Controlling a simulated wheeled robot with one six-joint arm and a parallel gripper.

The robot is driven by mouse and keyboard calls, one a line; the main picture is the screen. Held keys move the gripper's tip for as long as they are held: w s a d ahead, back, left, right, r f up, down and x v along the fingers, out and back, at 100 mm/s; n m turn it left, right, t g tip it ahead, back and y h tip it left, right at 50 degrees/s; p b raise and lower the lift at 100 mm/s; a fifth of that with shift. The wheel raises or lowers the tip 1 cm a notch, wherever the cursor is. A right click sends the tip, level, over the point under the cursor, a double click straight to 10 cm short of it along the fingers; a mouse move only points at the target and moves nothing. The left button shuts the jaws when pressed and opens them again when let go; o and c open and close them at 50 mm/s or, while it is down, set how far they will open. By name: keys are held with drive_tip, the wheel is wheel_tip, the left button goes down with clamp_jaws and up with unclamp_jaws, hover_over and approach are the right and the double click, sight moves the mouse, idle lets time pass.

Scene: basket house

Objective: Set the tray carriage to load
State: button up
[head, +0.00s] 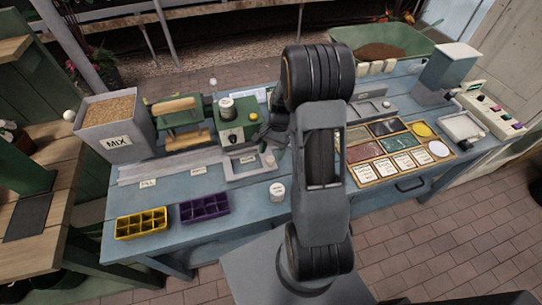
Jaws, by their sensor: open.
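A grey rail (150,170) runs along the blue bench, with small white labels along it; the leftmost seems to read FILL (148,183), the others are too small to read. A flat grey frame (236,174), which looks like the tray carriage, sits at the right part of this rail, below a green machine. My gripper (272,143) is open and reaches down just above and behind the frame's right end. My arm hides part of the bench to its right. I cannot tell whether the gripper touches anything.
A grey MIX hopper (115,125) stands at the rail's left end. The green machine (236,128) with knobs stands beside my gripper. Yellow (141,225) and purple (204,208) cell trays and a white pot (277,191) stand in front. A wooden seed case (395,155) lies right.

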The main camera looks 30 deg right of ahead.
drive_tip(key=shift+x, duration=1.35)
drive_tip(key=shift+c, duration=0.2)
clamp_jaws()
